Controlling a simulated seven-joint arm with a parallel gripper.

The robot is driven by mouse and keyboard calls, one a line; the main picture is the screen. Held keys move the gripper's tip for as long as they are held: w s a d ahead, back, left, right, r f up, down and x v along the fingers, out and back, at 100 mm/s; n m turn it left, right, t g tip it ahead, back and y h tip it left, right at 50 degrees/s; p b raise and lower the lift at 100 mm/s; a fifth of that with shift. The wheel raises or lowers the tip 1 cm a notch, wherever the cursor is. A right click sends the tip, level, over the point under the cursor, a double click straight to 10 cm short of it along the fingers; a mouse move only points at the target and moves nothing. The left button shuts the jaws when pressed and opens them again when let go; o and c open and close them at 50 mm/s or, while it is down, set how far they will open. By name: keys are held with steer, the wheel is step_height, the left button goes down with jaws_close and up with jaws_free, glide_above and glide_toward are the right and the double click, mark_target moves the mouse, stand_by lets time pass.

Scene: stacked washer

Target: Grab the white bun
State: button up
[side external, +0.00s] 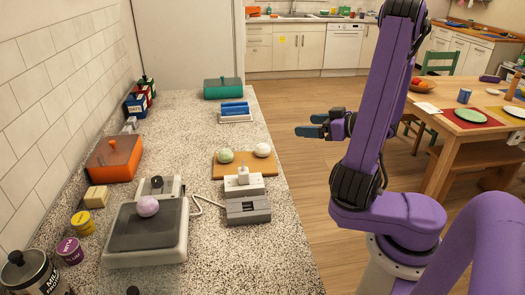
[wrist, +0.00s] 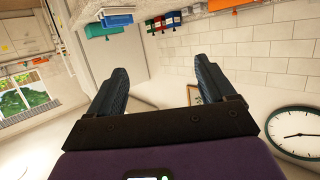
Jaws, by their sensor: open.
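The white bun (side external: 263,150) sits on the right end of a wooden board (side external: 232,171) on the speckled counter. A pale green bun (side external: 225,156) sits to its left on the same board. A pinkish bun (side external: 148,206) rests on a dark-topped grey device nearer the camera. My gripper (side external: 313,125) is open and empty, held to the right of the counter edge and apart from the white bun. The wrist view shows its two spread fingers (wrist: 160,72) with nothing between them; no bun shows there.
A grey device with a white knob (side external: 246,206) stands just in front of the board. Blue items on a white rack (side external: 235,113) and a green box (side external: 223,88) stand behind. An orange box (side external: 114,158) is by the wall. A dining table (side external: 468,130) stands at right.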

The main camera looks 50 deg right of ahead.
glide_toward(267, 148)
steer(key=shift+f+x, duration=0.15)
steer(key=shift+x, duration=1.5)
steer(key=shift+f+x, duration=0.2)
steer(key=shift+x, duration=1.5)
steer(key=shift+r+x, duration=0.2)
steer(key=shift+x, duration=2.35)
steer(key=c, duration=1)
steer(key=shift+r, duration=0.1)
steer(key=shift+c, duration=0.2)
